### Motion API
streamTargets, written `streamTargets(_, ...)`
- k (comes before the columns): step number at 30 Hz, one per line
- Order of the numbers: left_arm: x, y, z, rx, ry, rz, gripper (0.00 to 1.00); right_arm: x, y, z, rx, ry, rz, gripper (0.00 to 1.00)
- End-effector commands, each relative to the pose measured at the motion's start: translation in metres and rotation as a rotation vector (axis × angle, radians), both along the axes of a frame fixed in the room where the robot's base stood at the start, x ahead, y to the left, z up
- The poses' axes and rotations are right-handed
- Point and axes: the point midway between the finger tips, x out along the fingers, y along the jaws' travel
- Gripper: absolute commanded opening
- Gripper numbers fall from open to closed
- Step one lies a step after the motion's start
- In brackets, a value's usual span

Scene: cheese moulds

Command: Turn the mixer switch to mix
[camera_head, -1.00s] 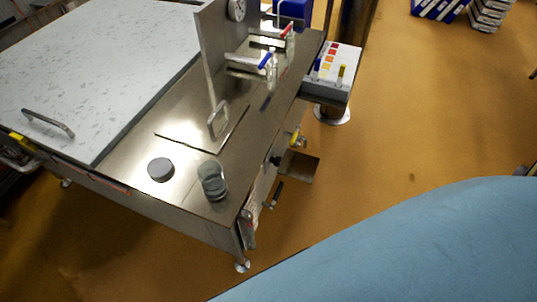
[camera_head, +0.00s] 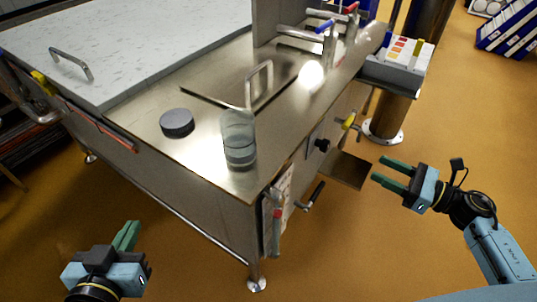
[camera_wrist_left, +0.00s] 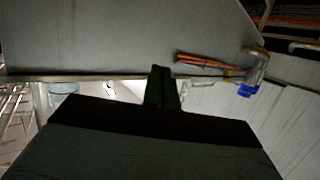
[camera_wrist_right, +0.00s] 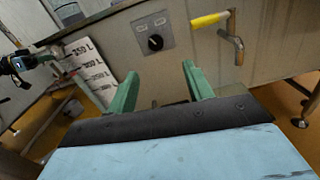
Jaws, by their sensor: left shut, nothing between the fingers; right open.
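The mixer switch is a round black knob (camera_head: 322,145) on a grey plate on the vat's front side. In the right wrist view the knob (camera_wrist_right: 156,43) sits below two small labels; I cannot read which way it points. My left gripper (camera_head: 131,224) is shut and empty, low at the left near the vat's corner. Its closed fingers also show in the left wrist view (camera_wrist_left: 162,75).
A yellow-handled valve (camera_head: 349,121) juts out right of the switch. A metal shelf (camera_head: 347,170) sticks out beneath. A glass jar (camera_head: 238,140) and grey disc (camera_head: 177,123) stand on top.

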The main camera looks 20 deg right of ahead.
Motion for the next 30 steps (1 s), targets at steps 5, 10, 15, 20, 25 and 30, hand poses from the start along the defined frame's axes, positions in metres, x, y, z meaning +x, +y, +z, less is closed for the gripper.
streamTargets(5,-0.002,-0.001,0.015,-0.013,-0.051,-0.003,0.0,0.002,0.007,0.003,-0.072,-0.048,0.039,0.51)
streamTargets(10,0.002,-0.005,0.03,-0.04,-0.142,-0.009,0.0,0.022,0.024,0.004,-0.07,-0.051,0.04,0.51)
streamTargets(15,0.005,-0.01,0.053,-0.08,-0.278,-0.02,0.0,0.051,0.048,0.004,-0.069,-0.051,0.038,0.51)
streamTargets(20,0.004,-0.014,0.072,-0.116,-0.394,-0.027,0.0,0.074,0.069,0.004,-0.068,-0.049,0.037,0.51)
streamTargets(25,0.002,-0.015,0.087,-0.141,-0.476,-0.032,0.0,0.092,0.083,0.004,-0.065,-0.047,0.035,0.51)
streamTargets(30,0.0,-0.016,0.093,-0.153,-0.512,-0.034,0.0,0.099,0.09,0.004,-0.066,-0.044,0.035,0.51)
